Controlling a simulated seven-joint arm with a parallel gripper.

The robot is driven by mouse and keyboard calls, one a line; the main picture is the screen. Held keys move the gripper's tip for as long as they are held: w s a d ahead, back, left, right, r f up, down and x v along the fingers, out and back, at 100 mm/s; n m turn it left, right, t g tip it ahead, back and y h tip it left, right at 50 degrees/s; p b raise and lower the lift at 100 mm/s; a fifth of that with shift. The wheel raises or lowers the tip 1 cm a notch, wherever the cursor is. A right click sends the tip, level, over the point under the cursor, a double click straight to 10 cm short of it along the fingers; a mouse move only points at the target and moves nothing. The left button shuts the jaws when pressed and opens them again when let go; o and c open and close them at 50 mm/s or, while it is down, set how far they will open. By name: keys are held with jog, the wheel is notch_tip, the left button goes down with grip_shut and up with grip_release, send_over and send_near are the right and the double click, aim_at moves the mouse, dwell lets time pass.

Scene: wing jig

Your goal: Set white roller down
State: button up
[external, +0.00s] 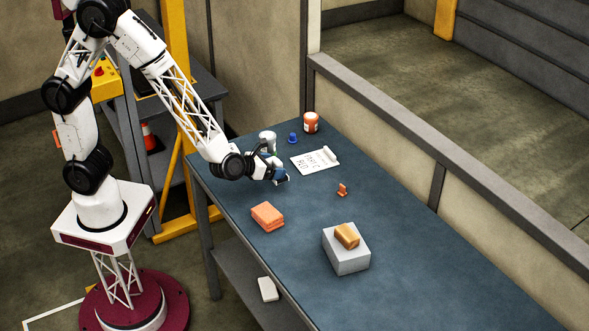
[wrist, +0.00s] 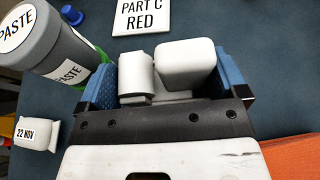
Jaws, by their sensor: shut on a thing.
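My gripper (wrist: 166,76) is shut on the white roller (wrist: 186,64), which sits between its blue fingers in the wrist view. The roller shows as two rounded white pieces side by side, joined by a lower white part; its underside is hidden. In the external view my gripper (external: 279,176) is low over the near left part of the blue table (external: 430,270). Only a small bit of white shows at its fingers there, and I cannot tell whether the roller touches the table.
A grey paste tub (wrist: 46,45) stands close to the left finger. A "PART C RED" sheet (external: 313,160), a blue cap (external: 293,139) and a red-orange tin (external: 311,123) are beyond. Orange blocks (external: 267,217) and a grey block (external: 345,262) lie nearer; the table's right is clear.

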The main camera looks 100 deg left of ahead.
jog(key=shift+w+a+f, duration=0.1)
jog(key=shift+w+a, duration=0.05)
jog(key=shift+w, duration=0.65)
jog(key=shift+w+a+f, duration=0.1)
jog(key=shift+w+a, duration=0.1)
jog(key=shift+w, duration=0.6)
jog(key=shift+w+a, duration=0.15)
jog(key=shift+w, duration=0.65)
jog(key=shift+f, duration=0.15)
jog(key=shift+f, duration=1.65)
jog(key=shift+f, duration=0.15)
jog(key=o, duration=0.7)
jog(key=shift+d+r, duration=0.1)
jog(key=shift+r, duration=0.1)
